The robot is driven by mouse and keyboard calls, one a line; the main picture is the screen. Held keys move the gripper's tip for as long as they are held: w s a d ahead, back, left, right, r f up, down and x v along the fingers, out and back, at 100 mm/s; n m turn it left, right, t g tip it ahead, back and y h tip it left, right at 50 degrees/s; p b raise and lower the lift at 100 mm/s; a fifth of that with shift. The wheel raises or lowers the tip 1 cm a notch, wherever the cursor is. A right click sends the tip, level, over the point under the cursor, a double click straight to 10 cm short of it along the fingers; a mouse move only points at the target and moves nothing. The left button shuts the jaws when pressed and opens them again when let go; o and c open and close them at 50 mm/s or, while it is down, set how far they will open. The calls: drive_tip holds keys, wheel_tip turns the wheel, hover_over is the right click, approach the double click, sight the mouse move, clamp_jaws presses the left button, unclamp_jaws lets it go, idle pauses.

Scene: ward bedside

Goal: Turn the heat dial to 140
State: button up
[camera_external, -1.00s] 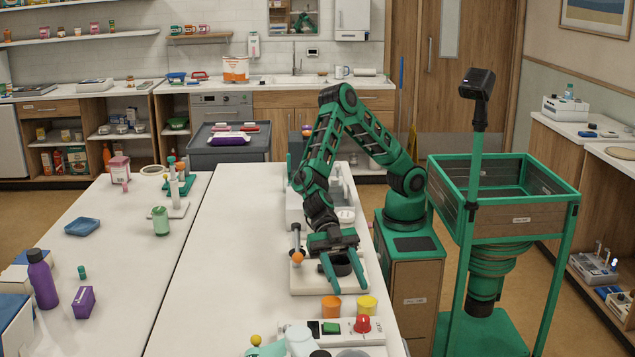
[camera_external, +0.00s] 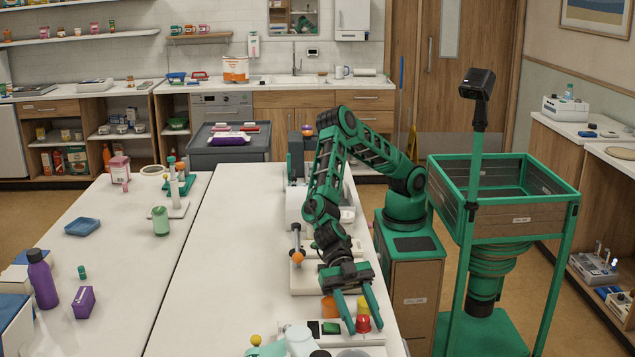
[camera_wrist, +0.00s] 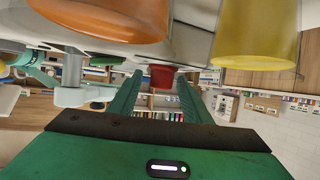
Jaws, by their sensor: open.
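The red dial knob (camera_external: 362,323) stands on a white panel (camera_external: 375,339) with a green switch (camera_external: 330,328), near the front of the table. In the wrist view the red knob (camera_wrist: 162,75) shows between the fingertips. My gripper (camera_external: 365,328) is open, pointing down and forward, with a finger on each side of the knob in the picture. I cannot tell whether either finger touches it. No scale numbers or pointer are readable, so the dial's setting is hidden from me. The gripper's fingers (camera_wrist: 158,85) also show in the wrist view.
An orange cup (camera_external: 329,307) and a yellow cup (camera_external: 363,301) stand close behind the panel, by my fingers; both loom large in the wrist view (camera_wrist: 110,15). A post with an orange ball (camera_external: 297,256) stands further back. The table's left part (camera_external: 225,260) is clear.

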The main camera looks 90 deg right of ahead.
drive_tip(key=c, duration=1)
drive_tip(key=shift+c, duration=0.2)
drive_tip(key=shift+r+m+t, duration=0.1)
drive_tip(key=shift+m+t, duration=0.3)
drive_tip(key=m+t, duration=0.2)
drive_tip(key=shift+s+t+y, duration=0.1)
drive_tip(key=shift+t+y, duration=0.2)
drive_tip(key=m+t, duration=0.4)
drive_tip(key=shift+r+t+h, duration=0.1)
drive_tip(key=shift+t+h, duration=0.2)
drive_tip(key=shift+h, duration=0.1)
drive_tip(key=m+t+h, duration=0.1)
drive_tip(key=m+t, duration=0.2)
drive_tip(key=shift+h, duration=0.3)
drive_tip(key=shift+m+t+h, duration=0.5)
drive_tip(key=shift+m+t, duration=0.3)
drive_tip(key=shift+m, duration=0.1)
drive_tip(key=shift+w+h, duration=0.25)
drive_tip(key=shift+h, duration=0.05)
